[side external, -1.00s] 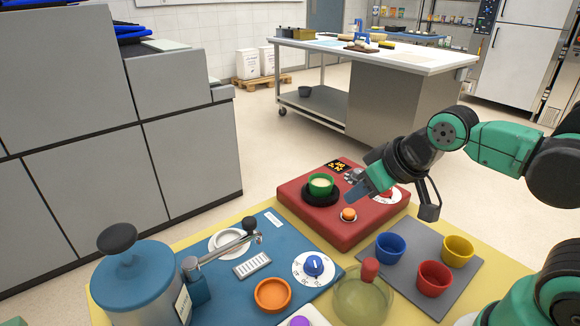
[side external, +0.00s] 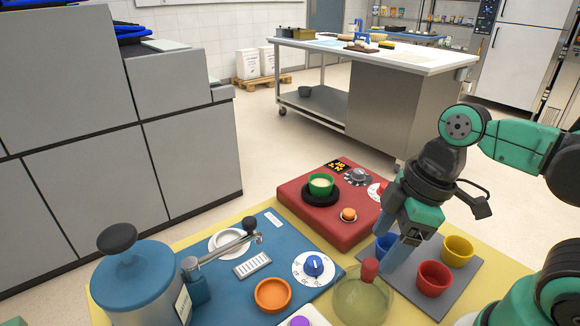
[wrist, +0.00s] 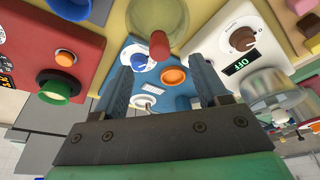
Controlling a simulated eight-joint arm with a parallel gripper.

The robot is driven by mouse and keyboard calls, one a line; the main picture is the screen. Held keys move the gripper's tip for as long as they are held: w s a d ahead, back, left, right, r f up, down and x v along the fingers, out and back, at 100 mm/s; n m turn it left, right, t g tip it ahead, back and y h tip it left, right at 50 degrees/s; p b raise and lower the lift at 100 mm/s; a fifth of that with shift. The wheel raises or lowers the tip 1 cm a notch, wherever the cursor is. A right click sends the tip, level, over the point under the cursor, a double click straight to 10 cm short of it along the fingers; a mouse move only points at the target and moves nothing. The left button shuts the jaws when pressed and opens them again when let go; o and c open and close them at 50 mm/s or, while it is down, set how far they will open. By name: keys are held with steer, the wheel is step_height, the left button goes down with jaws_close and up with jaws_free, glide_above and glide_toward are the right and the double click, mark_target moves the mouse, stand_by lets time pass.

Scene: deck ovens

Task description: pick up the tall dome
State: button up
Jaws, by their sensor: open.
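A clear, greenish dome with a red knob (side external: 362,302) stands at the front of the yellow table in the side view. In the wrist view this dome (wrist: 150,16) is at the top centre, its red knob pointing down between the fingers' lines. I take it as the tall dome. My gripper (side external: 392,262) points downward just right of and above the knob in the side view. In the wrist view my gripper (wrist: 162,72) has its fingers wide apart with nothing between them. The fingers hide part of the blue cup.
A grey mat (side external: 418,300) holds blue (side external: 383,245), red (side external: 434,278) and yellow (side external: 457,251) cups. A red block (side external: 300,200) with a green cup (side external: 320,186) lies behind. A blue panel (side external: 225,300) with an orange ring (side external: 272,295) is left. Another clear vessel (wrist: 268,84) shows in the wrist view.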

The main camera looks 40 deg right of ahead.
mark_target(372, 263)
steer(key=shift+x, duration=2.7)
steer(key=shift+c, duration=0.2)
jaws_close()
